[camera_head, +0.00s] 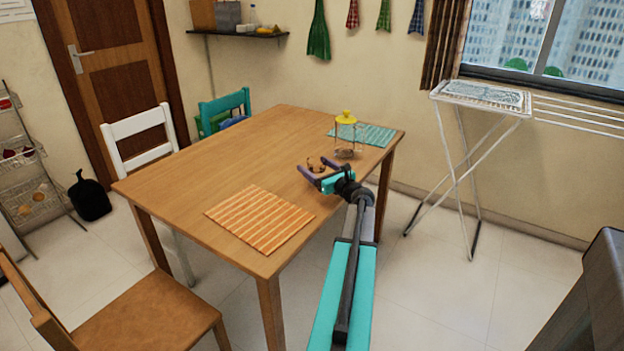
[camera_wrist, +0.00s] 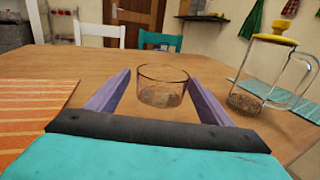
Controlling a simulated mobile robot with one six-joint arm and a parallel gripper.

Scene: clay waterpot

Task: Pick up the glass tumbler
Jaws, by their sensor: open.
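The glass tumbler (camera_wrist: 163,88) is clear and stands upright on the wooden table. In the wrist view it shows between the two purple fingers of my gripper (camera_wrist: 160,90), near their tips, with a gap to the finger on each side. In the head view the tumbler (camera_head: 316,166) is small and hard to make out at the far end of my gripper (camera_head: 316,170). My gripper is open and low over the right part of the table. Whether a finger touches the glass cannot be told.
A glass jug with a yellow lid (camera_head: 346,135) stands just behind and right of my gripper, by a teal placemat (camera_head: 372,134). An orange striped placemat (camera_head: 260,218) lies front left. The table's left middle is clear. White (camera_head: 138,135) and teal (camera_head: 224,106) chairs stand beyond.

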